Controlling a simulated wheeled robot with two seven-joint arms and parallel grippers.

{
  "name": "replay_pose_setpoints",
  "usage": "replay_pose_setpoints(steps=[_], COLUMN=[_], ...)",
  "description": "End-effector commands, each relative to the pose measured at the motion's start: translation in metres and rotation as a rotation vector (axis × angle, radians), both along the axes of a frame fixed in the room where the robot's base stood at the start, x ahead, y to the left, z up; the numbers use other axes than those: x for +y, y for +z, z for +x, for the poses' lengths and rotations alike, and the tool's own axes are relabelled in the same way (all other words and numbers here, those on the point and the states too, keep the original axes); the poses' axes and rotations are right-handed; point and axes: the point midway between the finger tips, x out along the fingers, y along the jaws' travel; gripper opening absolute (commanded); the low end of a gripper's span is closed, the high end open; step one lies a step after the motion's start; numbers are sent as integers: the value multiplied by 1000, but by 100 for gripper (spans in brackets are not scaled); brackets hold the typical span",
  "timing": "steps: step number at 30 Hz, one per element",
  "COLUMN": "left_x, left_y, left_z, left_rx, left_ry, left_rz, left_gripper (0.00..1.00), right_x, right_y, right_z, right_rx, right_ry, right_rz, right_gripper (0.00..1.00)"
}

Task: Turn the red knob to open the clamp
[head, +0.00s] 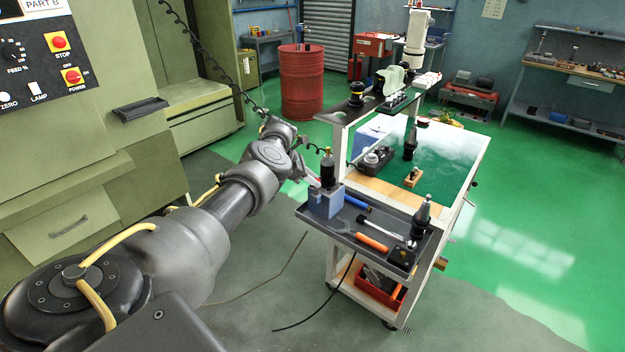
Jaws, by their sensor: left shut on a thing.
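A blue-grey clamp block (325,202) sits at the left end of the cart's dark tray, with a black cylindrical tool (327,172) upright in it. My left arm reaches in from the left, and its gripper (312,180) is at the upper left side of the block. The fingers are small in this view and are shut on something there. A small reddish patch shows at the fingertips, which fits the red knob, mostly hidden by the gripper. How far the clamp is open cannot be seen. My right gripper is not in view.
The dark tray (347,240) also holds an orange-handled screwdriver (371,242), a wrench and an upright tool holder (422,215). A red bin (378,290) sits on the lower shelf. A shelf frame rises behind; a machine cabinet stands left. Floor to the right is free.

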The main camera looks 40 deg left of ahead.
Motion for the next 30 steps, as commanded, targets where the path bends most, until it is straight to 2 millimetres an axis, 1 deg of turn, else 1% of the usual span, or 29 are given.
replay_pose_setpoints(steps=[6,7,11,12,20,23,26,30], left_x=[1,1,0,0,1,4,11,25], left_y=[1,1,1,1,1,6,16,38], left_z=[0,0,0,0,0,-4,-11,-28], left_rx=[-2,-2,0,0,0,0,1,0], left_ry=[1,1,2,2,1,2,4,5], left_rz=[0,0,1,1,0,1,2,3], left_gripper=[4,29,46,49,49,49,49,49], right_x=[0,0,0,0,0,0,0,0], right_y=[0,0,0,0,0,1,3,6], right_z=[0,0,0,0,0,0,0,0], right_rx=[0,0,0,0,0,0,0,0], right_ry=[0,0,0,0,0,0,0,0], right_rz=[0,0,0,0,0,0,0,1], right_gripper=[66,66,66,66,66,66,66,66])
